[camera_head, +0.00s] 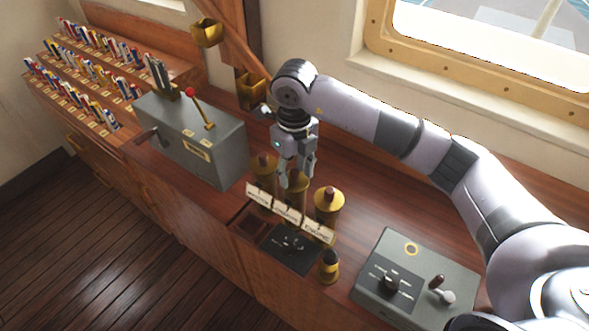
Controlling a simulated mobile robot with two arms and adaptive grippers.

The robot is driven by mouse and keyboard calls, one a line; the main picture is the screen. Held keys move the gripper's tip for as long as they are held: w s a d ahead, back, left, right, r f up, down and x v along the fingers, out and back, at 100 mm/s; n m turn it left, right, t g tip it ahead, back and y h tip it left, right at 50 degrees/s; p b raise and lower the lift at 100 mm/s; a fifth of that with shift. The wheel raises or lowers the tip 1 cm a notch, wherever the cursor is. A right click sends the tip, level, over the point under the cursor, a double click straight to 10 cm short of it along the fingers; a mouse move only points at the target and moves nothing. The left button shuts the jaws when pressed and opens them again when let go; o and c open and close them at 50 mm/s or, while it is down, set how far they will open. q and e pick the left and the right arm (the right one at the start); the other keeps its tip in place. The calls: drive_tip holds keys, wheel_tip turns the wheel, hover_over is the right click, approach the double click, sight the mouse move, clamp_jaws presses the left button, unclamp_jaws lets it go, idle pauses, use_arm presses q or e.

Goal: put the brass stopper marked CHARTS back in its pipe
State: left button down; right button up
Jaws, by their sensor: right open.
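Three brass pipes stand in a row on the wooden console, with cream labels in front whose lettering is too small for me to read surely. The left pipe (263,164) and right pipe (328,201) have reddish-brown knobs on top. The middle pipe (296,204) is partly hidden by my right gripper (296,181). That gripper points down with its fingers open, over or just behind the middle pipe; I cannot tell if it touches. A small brass piece with a dark top (329,266) stands upright at the front; no marking is readable. My left gripper is out of view.
A black panel (290,250) lies in front of the labels. A grey lever box (190,138) stands left, a grey control box (415,278) right. Racks of coloured flags (95,75) are far left. A window (490,45) is behind my arm.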

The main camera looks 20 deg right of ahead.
wheel_tip(320, 180, up, 12)
idle(0.6)
